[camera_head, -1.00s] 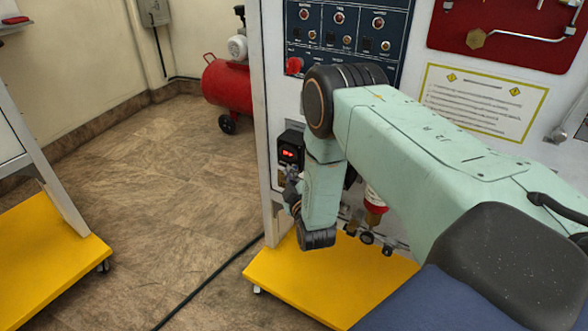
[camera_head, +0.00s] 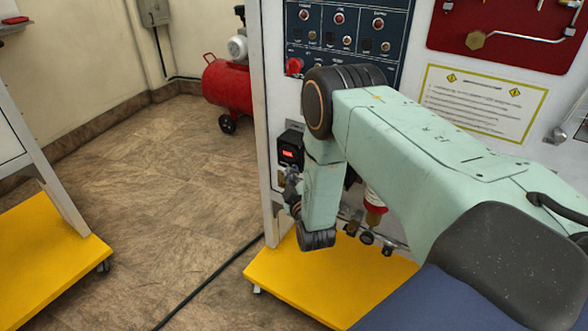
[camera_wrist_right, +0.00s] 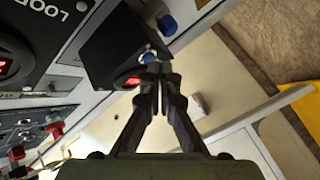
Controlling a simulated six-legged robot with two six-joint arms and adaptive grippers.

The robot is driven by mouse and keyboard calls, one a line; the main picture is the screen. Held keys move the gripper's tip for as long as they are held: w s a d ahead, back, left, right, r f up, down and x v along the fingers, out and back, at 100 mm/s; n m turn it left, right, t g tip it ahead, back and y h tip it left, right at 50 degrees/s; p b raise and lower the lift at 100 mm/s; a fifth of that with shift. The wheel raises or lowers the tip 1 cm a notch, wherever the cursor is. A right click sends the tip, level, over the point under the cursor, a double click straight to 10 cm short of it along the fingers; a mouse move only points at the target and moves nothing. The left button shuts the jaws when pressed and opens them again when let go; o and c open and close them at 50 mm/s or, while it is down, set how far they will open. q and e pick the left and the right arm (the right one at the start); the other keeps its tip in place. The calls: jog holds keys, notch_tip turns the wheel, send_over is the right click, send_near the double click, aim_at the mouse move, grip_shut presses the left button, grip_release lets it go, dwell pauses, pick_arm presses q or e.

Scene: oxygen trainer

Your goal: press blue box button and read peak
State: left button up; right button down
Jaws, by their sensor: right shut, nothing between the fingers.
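A small black box (camera_head: 291,139) with a lit red display (camera_head: 287,154) is on the white panel, just left of my right forearm in the head view. In the right wrist view the black box (camera_wrist_right: 105,45) is tilted, and its red display (camera_wrist_right: 131,80) is too small to read. A small round blue button (camera_wrist_right: 148,57) is on its face. My right gripper (camera_wrist_right: 156,72) is shut and empty, its tips right at the button; I cannot tell whether they touch. In the head view the right gripper (camera_head: 291,186) is just below the box. My left gripper is not in view.
A second blue knob (camera_wrist_right: 167,25) is beyond the box. The panel stands on a yellow base (camera_head: 310,275). A red-topped fitting (camera_head: 374,205) is right of my wrist. A red compressor (camera_head: 228,85) and open floor lie to the left.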

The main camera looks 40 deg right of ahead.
jog(key=shift+s+a, duration=0.2)
jog(key=shift+a, duration=0.3)
jog(key=a, duration=0.1)
jog(key=s+a, duration=0.1)
jog(key=a, duration=0.1)
jog(key=s+a+p, duration=0.1)
jog(key=shift+a, duration=0.35)
dwell(0.8)
jog(key=s+a+f+m+g+y, duration=0.2)
jog(key=s+a+f+g, duration=0.15)
jog(key=s+f, duration=0.4)
jog(key=s+a+f+m+g+y, duration=0.2)
jog(key=s+a+f+m+g, duration=0.1)
jog(key=s+f+g, duration=0.4)
jog(key=s+a+r+g+y, duration=0.1)
jog(key=s+a+r+g, duration=0.1)
jog(key=s, duration=1)
jog(key=s+a+r+g+y+p, duration=0.1)
jog(key=s+a+r+g, duration=0.1)
jog(key=s, duration=1)
jog(key=shift+a+r+m+g+y, duration=0.2)
jog(key=shift+a+m+g+y, duration=0.15)
jog(key=shift+a+g, duration=0.3)
